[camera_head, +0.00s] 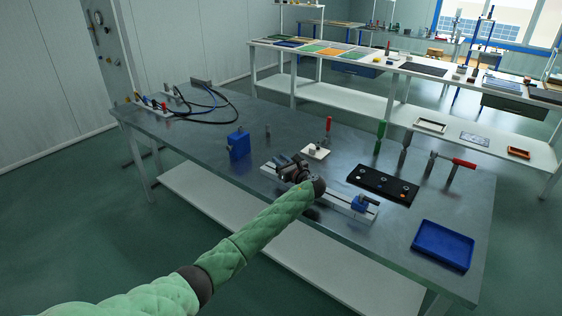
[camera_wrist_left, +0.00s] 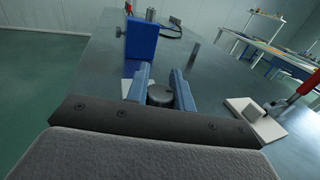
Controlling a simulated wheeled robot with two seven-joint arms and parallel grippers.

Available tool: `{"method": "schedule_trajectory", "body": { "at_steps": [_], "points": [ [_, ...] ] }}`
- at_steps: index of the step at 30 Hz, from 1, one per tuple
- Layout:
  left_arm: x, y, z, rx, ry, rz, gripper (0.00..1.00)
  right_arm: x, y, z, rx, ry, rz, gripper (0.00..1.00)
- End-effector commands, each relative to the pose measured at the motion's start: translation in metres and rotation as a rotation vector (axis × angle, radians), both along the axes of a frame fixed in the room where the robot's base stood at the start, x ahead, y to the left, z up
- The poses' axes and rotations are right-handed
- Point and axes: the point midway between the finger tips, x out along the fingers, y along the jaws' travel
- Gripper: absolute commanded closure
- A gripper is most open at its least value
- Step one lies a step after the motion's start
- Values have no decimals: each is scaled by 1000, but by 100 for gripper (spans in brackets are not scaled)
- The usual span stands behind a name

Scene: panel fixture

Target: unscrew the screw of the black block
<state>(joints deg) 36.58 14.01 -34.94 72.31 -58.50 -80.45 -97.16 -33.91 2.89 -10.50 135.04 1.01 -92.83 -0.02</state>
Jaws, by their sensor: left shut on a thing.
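My left gripper (camera_head: 291,170) reaches over the pale rail fixture (camera_head: 335,200) on the metal table. In the left wrist view, its two blue-grey fingers (camera_wrist_left: 159,88) are shut on a round dark grey screw head (camera_wrist_left: 160,96), one finger on each side. The black block is hidden or cannot be told apart from my dark gripper and wrist. My right gripper is not in view.
A blue block (camera_head: 238,145) stands left of the fixture, and a small blue clamp block (camera_head: 362,204) sits at its right end. Cables (camera_head: 205,102) lie at the back left.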

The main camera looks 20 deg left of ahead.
Motion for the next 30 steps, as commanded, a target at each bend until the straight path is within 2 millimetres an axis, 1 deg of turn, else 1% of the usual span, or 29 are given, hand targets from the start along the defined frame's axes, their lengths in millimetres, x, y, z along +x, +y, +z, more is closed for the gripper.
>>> {"method": "schedule_trajectory", "body": {
  "at_steps": [4, 5, 6, 8, 17, 21, 22, 24, 25, 30],
  "points": [
    [0, 0, 0, -1, -1, -2, 99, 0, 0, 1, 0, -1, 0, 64],
    [0, 0, 0, -1, -1, -2, 74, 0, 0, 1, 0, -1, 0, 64],
    [0, 0, 0, -1, -1, -2, 67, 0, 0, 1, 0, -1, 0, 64],
    [0, 0, 0, -1, -1, -2, 55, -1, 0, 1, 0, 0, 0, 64],
    [0, -1, 0, 0, 0, -2, 55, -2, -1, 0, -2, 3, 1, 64],
    [-7, -10, -1, -1, -1, -3, 55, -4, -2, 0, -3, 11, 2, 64],
    [-9, -13, -2, -1, 0, -3, 55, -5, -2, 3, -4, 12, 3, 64],
    [-15, -22, -3, -2, -1, -4, 55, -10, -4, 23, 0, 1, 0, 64],
    [-18, -26, -3, -2, -1, -4, 55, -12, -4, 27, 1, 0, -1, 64],
    [-33, -46, -2, -2, -1, -3, 55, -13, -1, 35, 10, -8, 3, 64]
  ]
}}
